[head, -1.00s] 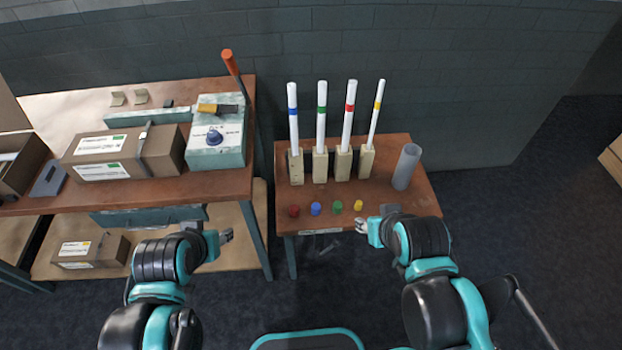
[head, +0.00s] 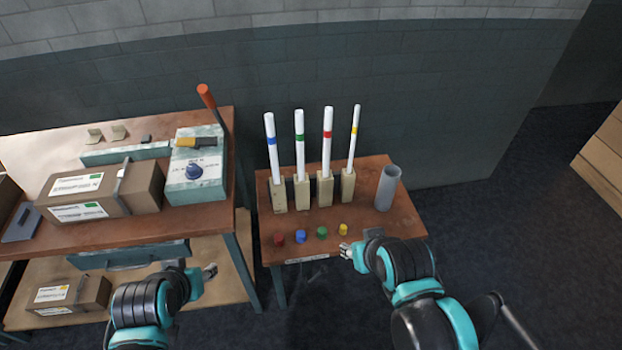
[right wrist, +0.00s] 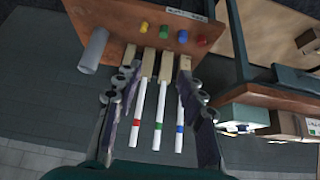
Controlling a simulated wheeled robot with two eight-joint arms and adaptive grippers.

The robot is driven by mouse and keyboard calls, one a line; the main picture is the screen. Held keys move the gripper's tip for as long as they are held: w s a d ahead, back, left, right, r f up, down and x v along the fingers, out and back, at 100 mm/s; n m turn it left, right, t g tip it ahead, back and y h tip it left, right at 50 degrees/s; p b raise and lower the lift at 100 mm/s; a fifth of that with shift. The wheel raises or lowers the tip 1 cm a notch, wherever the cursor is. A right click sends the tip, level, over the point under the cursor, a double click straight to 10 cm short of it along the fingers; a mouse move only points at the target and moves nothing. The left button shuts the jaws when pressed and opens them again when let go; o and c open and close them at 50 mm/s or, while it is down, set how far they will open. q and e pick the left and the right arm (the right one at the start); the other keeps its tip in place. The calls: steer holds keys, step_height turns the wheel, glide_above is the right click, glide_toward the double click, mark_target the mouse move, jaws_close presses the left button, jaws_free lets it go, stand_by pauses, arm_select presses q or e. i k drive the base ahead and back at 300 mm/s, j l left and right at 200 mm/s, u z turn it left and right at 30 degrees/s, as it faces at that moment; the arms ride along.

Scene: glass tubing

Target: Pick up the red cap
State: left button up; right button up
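The red cap (head: 279,239) stands near the front edge of the small wooden table (head: 408,222), leftmost in a row of caps in the head view. In the right wrist view the red cap (right wrist: 202,41) is at the top, rightmost in the row. My right gripper (head: 346,251) is in front of the table edge near the yellow cap, apart from the red cap. Its fingers (right wrist: 158,78) are spread with nothing held between them. My left gripper (head: 210,271) is left of the small table, away from the caps; its opening is too small to judge.
Blue (head: 300,237), green (head: 322,233) and yellow (head: 343,229) caps stand right of the red one. Behind them, banded white tubes (head: 299,140) stand in wooden blocks. A grey cylinder (head: 387,188) stands at the right. A workbench (head: 225,213) with a box (head: 100,190) is left.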

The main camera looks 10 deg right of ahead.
mark_target(279, 240)
steer(key=l+u, duration=0.4)
steer(key=l, duration=0.25)
steer(key=l+u, duration=0.4)
steer(key=l, duration=0.25)
steer(key=k+l+u, duration=0.1)
steer(key=l+u, duration=0.3)
steer(key=l, duration=0.25)
